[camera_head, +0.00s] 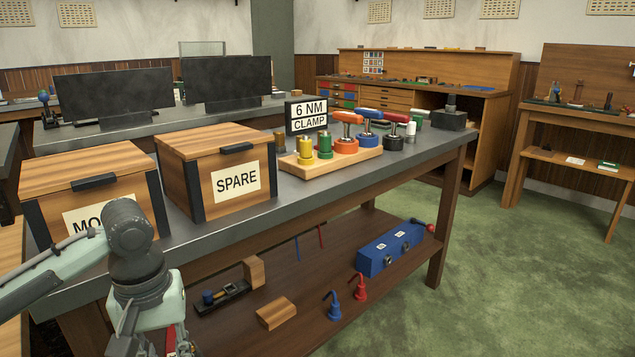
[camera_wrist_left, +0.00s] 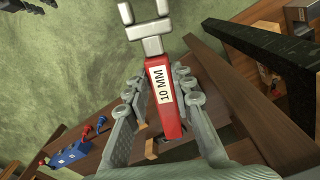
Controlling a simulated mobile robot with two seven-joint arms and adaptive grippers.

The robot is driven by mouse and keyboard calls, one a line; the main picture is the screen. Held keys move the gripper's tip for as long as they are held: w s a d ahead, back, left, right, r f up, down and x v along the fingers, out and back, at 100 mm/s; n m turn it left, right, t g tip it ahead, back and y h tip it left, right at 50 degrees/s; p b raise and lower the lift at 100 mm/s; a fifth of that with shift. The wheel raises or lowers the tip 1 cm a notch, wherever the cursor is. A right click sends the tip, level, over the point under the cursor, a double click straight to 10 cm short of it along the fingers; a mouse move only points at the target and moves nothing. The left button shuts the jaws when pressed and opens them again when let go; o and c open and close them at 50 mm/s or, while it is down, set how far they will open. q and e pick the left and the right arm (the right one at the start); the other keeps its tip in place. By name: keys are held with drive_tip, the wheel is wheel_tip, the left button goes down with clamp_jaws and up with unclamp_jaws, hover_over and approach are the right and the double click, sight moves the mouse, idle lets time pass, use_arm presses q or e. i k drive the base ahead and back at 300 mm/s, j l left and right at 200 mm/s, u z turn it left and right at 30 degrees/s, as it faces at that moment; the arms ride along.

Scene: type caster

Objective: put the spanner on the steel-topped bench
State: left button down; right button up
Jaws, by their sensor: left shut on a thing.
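The red spanner (camera_wrist_left: 166,112) has a white "10 MM" label and a pale metal open jaw. In the left wrist view it points away from my left gripper (camera_wrist_left: 160,88), whose fingers are shut on its red handle. In the head view my left gripper (camera_head: 150,345) is low at the left, in front of the bench's near side; only a red sliver of the spanner (camera_head: 171,342) shows there. The steel-topped bench (camera_head: 415,152) has a grey top and wooden legs. My right gripper is in neither view.
A labelled wooden box (camera_head: 90,190) and a SPARE box (camera_head: 205,190) stand on the bench's left. The lower shelf (camera_head: 235,325) holds a blue block (camera_head: 390,248). Bare top shows along the front edge.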

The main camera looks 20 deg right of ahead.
sight(278, 157)
drive_tip(key=i+l, duration=0.15)
drive_tip(key=l, duration=0.25)
drive_tip(key=i+l, duration=0.1)
drive_tip(key=l, duration=0.25)
drive_tip(key=i+l+z, duration=0.1)
drive_tip(key=l, duration=0.3)
drive_tip(key=i+l, duration=0.15)
drive_tip(key=l, duration=0.2)
drive_tip(key=i+l, duration=0.15)
drive_tip(key=l, duration=0.25)
drive_tip(key=l+z, duration=0.1)
drive_tip(key=l, duration=0.85)
drive_tip(key=i, duration=0.05)
